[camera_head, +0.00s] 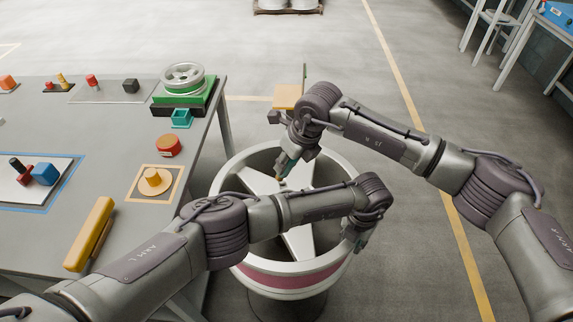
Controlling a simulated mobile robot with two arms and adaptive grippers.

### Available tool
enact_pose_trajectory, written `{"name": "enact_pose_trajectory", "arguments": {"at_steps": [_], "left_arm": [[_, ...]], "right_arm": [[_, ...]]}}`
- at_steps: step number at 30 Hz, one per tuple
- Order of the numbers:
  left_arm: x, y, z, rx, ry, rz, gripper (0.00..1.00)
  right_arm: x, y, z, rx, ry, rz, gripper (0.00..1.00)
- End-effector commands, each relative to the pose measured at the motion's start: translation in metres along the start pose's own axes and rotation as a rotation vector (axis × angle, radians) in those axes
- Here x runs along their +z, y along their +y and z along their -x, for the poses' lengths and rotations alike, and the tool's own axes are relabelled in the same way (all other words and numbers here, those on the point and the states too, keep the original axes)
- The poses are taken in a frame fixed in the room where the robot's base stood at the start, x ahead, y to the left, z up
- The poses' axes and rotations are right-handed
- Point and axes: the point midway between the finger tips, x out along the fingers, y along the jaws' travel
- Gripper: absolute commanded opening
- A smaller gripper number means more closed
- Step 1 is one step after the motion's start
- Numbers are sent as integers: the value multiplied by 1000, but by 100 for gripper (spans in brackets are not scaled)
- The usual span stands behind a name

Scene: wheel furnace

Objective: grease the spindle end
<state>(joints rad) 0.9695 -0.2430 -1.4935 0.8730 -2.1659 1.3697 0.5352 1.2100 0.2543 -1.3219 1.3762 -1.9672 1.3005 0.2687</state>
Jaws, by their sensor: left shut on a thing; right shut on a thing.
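A large pale wheel (226,187) with spokes and a dark pink band stands beside the table. My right gripper (287,163), on the arm from the right, is over the wheel's middle. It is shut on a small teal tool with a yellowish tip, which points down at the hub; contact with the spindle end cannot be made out. My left gripper (359,246), its arm crossing over the wheel, is at the wheel's right rim and appears shut on it. My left forearm hides part of the hub and spokes.
The grey table (110,140) at left carries a silver handwheel (183,77) on a green block, a teal open holder (181,119), a red round button (168,146), a yellow knob (152,180) and a long yellow bar (90,234). A tan seat-like thing (287,96) stands behind the wheel.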

Motion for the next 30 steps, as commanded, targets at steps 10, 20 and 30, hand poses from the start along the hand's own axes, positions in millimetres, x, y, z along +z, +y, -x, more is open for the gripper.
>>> {"name": "enact_pose_trajectory", "arguments": {"at_steps": [10,20,30], "left_arm": [[0,-7,1,-12,-2,-8,0],[0,-3,0,-6,-1,-4,59],[1,-1,11,-3,-3,-2,59]], "right_arm": [[0,0,0,0,-1,0,0],[0,0,0,0,-1,0,0],[0,0,0,0,-1,0,0]]}}
